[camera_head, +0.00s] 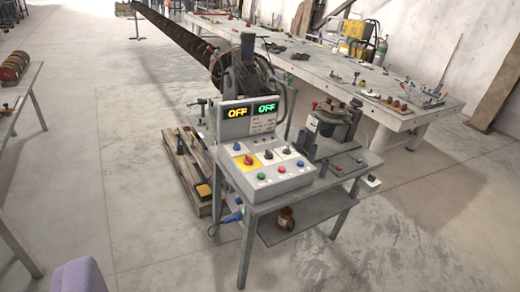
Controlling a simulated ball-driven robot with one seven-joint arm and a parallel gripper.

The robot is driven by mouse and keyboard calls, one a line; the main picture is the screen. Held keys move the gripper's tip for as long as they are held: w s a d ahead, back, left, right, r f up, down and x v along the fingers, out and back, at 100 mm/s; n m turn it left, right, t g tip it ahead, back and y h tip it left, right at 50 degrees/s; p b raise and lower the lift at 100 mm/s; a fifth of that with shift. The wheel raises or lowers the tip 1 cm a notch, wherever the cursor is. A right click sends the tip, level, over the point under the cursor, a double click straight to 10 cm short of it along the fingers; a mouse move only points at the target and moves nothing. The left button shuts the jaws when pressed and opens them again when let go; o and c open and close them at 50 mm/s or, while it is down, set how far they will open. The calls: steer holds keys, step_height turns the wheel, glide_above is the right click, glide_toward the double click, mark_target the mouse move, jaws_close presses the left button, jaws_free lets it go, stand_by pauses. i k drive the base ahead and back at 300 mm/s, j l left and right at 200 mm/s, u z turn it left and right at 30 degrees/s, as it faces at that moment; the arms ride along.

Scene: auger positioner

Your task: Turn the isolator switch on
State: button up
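A grey control box (268,180) stands on a metal stand in the middle of the view. A red rotary knob on a yellow plate (247,162) sits at the left of its sloped panel; it looks like the isolator switch. Its exact angle is too small to read. Two lit displays on the upright back panel, one yellow (238,113) and one green (265,107), both read OFF. My gripper is not in view, and nothing touches the panel.
Dark knobs (268,154) and several coloured buttons share the panel. A brown jar (285,218) stands on the lower shelf (312,215). A long workbench (330,72) is behind, and a wooden pallet (190,170) is at left.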

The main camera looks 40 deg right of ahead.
mark_target(249, 161)
steer(key=i+l, duration=0.45)
steer(key=i, duration=0.15)
steer(key=i+l, duration=0.95)
steer(key=i, duration=0.2)
steer(key=i+l, duration=0.45)
steer(key=i+z, duration=0.05)
steer(key=i, duration=0.05)
